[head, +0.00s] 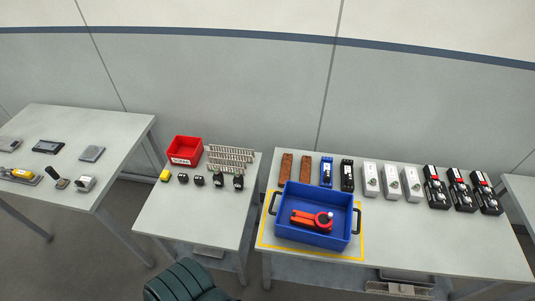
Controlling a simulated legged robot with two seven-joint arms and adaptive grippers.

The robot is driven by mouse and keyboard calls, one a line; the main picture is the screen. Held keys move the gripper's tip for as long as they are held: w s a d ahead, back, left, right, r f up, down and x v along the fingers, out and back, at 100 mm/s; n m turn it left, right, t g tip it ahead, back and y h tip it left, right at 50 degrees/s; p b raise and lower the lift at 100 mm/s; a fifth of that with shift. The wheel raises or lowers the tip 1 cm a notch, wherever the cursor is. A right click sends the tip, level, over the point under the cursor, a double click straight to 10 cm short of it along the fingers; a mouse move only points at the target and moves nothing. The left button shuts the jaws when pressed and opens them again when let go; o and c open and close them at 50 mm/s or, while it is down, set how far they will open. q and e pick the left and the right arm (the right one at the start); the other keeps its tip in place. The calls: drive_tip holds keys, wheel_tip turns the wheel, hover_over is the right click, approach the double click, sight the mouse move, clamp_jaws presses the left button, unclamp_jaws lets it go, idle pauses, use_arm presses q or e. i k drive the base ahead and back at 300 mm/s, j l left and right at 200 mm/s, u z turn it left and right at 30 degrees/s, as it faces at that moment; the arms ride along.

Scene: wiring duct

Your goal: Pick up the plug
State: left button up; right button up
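No thing in the head view can be told for certain as the plug; the small parts are too small to make out. Several small black parts (198,180) stand in a row on the middle table (175,215), with a small yellow part (164,175) at the left end of the row. A blue bin (300,238) with side handles stands on the right table and holds a red-orange tool (312,219) with a round end. Neither of my grippers is in view.
A red bin (185,150) and pale slotted duct strips (230,155) are behind the black parts. The right table (440,240) bears a back row of brown, blue, black and white devices. The left table (115,135) bears several grey devices. A dark green ribbed object (180,282) is at the bottom.

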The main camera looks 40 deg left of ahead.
sight(239, 182)
drive_tip(key=u, duration=1.7)
drive_tip(key=i+j+z, duration=0.2)
drive_tip(key=j, duration=0.35)
drive_tip(key=j+z, duration=0.2)
drive_tip(key=j, duration=0.35)
drive_tip(key=i+j+z, duration=0.2)
drive_tip(key=j, duration=0.4)
drive_tip(key=k, duration=0.1)
